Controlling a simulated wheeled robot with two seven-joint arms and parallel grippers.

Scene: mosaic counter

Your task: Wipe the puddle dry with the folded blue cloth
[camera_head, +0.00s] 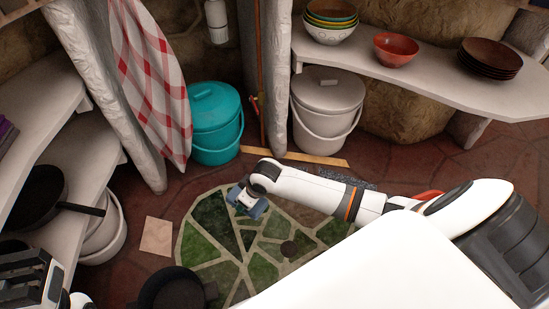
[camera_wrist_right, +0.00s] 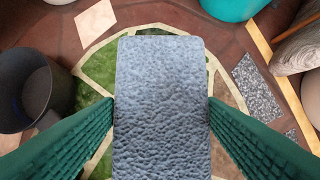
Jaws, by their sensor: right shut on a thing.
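The folded blue cloth (camera_wrist_right: 162,105) fills the middle of the right wrist view, with a bumpy blue-grey surface. My right gripper (camera_wrist_right: 161,112) is shut on it, one green ridged finger on each side. In the head view the right arm reaches in from the right, and the cloth (camera_head: 258,209) shows at the gripper (camera_head: 246,204) above the green mosaic (camera_head: 262,270). I cannot tell whether the cloth touches the surface. I cannot make out the puddle in either view. My left gripper (camera_head: 32,285) is at the lower left corner, partly cut off; its opening is unclear.
A dark round pot (camera_head: 168,290) stands at the mosaic's near left edge; a beige tile (camera_head: 157,236) lies left of it. A teal bucket (camera_head: 215,125) and a white bucket (camera_head: 326,105) stand behind. Shelves flank both sides.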

